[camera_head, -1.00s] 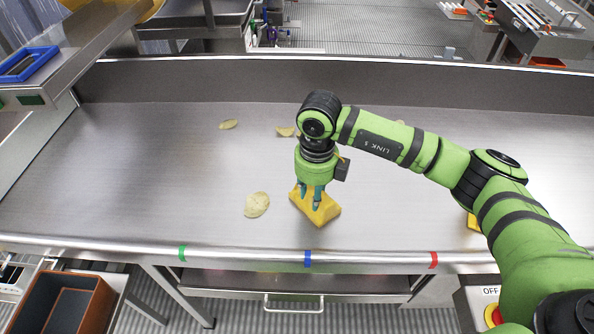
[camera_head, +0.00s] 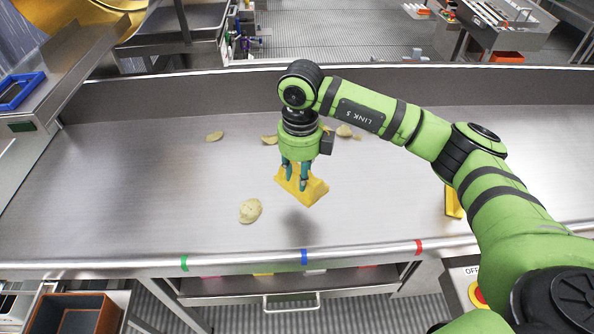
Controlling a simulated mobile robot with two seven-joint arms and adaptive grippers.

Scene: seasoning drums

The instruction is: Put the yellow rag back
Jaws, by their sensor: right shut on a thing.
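The yellow rag (camera_head: 309,192) is a folded yellow piece held above the steel table (camera_head: 140,190). A dark shadow shows on the metal below it, so it is clear of the surface. My right gripper (camera_head: 296,178) points down and is shut on the rag, its teal fingers gripping the upper part. My left gripper is not in view.
Several chips lie on the table, one (camera_head: 250,211) left of the rag and others (camera_head: 345,131) behind. A yellow object (camera_head: 453,203) is partly hidden by my right arm. A drawer (camera_head: 290,282) under the table shows colored contents. A brown-rimmed bin (camera_head: 75,314) stands lower left.

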